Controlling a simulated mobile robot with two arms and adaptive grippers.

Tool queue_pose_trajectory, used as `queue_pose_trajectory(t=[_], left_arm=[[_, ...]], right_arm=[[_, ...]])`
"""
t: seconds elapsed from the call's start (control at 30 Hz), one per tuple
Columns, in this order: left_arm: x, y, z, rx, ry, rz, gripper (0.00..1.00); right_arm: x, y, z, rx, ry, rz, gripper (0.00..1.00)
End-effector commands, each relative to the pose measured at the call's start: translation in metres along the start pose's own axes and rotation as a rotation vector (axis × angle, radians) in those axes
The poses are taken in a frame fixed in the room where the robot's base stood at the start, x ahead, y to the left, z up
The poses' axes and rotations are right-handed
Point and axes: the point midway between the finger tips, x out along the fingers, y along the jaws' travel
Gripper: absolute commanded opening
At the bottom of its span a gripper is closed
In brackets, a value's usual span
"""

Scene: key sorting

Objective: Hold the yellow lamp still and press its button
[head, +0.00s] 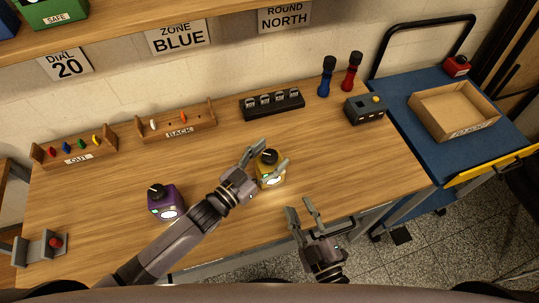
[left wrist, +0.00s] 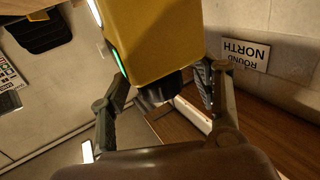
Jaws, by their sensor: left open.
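The yellow lamp (head: 264,176) stands on the table a little right of the middle. It has a black knob on top and a pale oval patch low on its front. My right gripper (head: 303,210) is open and empty, at the table's front edge, right of and nearer than the lamp. I cannot make out a separate button.
A purple lamp (head: 160,200) stands left of my left arm. Behind are a black rack (head: 272,106), wooden racks, blue and red pieces, and a grey box (head: 365,110) with a yellow button. A blue cart (head: 410,75) stands right. The table right of the yellow lamp is clear.

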Motion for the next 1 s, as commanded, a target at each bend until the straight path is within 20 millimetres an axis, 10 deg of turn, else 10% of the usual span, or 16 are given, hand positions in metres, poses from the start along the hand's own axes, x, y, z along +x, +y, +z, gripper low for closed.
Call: queue_pose_trajectory(t=[0.27, 1.0], left_arm=[[0.0011, 0.0004, 0.0004, 0.000, -0.001, 0.000, 0.58], [0.0008, 0.0003, 0.0005, 0.000, -0.001, 0.000, 0.09]], right_arm=[[0.0000, 0.0000, 0.0000, 0.000, 0.000, 0.000, 0.33], [0.0000, 0.0000, 0.0000, 0.000, 0.000, 0.000, 0.33]])
